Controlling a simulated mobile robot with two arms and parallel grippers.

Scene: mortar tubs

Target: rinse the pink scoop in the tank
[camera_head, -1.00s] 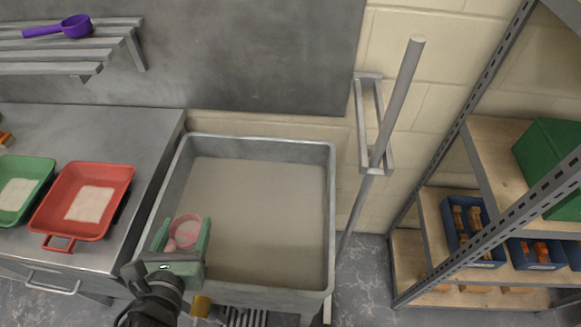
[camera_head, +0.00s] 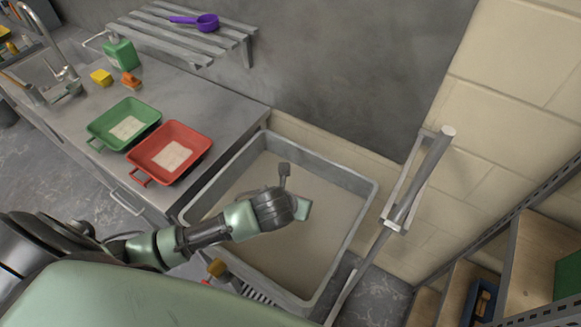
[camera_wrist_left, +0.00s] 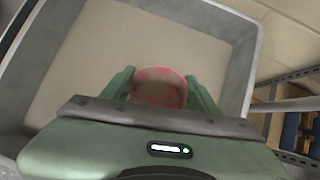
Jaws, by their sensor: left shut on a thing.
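The tank (camera_head: 362,222) is a grey square tub with murky beige-grey contents, in the middle of the head view. My left gripper (camera_head: 303,208) is over the tank's inside, with its arm coming in from the left. In the left wrist view it is shut on the pink scoop (camera_wrist_left: 158,86), which sits between the green fingers (camera_wrist_left: 160,92). The scoop's bowl is pink with dull grey-brown patches. I cannot tell whether the scoop touches the liquid. My right gripper is not in view.
Left of the tank, a metal counter (camera_head: 225,115) holds a red tray (camera_head: 150,156), a green tray (camera_head: 105,118), a yellow sponge (camera_head: 101,77) and a green bottle (camera_head: 121,53). A purple scoop (camera_head: 207,22) lies on a slatted rack (camera_head: 165,32). A grey pole (camera_head: 405,195) stands right of the tank.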

